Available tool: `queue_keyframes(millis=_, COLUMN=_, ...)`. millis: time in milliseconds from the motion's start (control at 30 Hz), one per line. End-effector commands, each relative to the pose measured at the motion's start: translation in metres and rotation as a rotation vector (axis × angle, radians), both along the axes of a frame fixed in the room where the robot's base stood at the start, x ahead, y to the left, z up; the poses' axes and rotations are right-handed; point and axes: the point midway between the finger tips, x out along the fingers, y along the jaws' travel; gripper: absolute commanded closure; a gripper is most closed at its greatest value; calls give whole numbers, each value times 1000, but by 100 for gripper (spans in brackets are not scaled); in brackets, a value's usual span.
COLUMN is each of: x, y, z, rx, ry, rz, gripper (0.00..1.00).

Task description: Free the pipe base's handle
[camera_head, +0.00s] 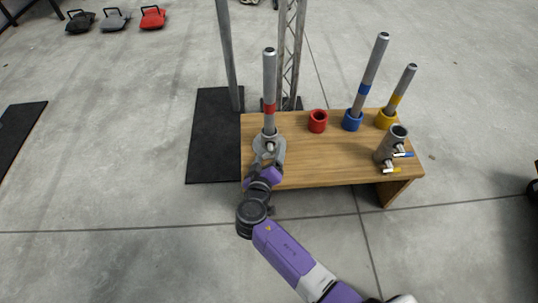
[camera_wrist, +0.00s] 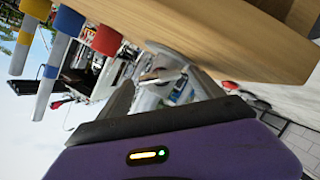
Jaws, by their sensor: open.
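The grey pipe base (camera_head: 391,146) stands at the right end of the wooden table, with a blue handle (camera_head: 403,154) and a yellow handle (camera_head: 391,170) on its side. A grey pipe with a red band (camera_head: 269,85) stands upright at the table's left end. My gripper (camera_head: 268,148) is at this pipe's lower end, away from the grey base. In the wrist view, my gripper (camera_wrist: 160,95) has its fingers apart, with a small silvery part (camera_wrist: 160,76) showing between them. I cannot tell whether they touch it. The pipe's foot is partly hidden by my gripper.
On the wooden table (camera_head: 320,165) stand an empty red socket (camera_head: 318,121), a blue socket (camera_head: 352,120) and a yellow socket (camera_head: 386,119), the last two holding tilted pipes. A metal post (camera_head: 228,55) and a lattice truss (camera_head: 291,50) rise behind. The floor in front is clear.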

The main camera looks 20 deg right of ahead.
Motion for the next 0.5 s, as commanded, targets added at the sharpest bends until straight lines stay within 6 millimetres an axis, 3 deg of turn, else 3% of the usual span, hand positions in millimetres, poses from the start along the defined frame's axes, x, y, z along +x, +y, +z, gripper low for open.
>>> queue_keyframes(millis=500, x=-57, y=37, z=21, rx=-1, ry=2, rz=2, gripper=24)
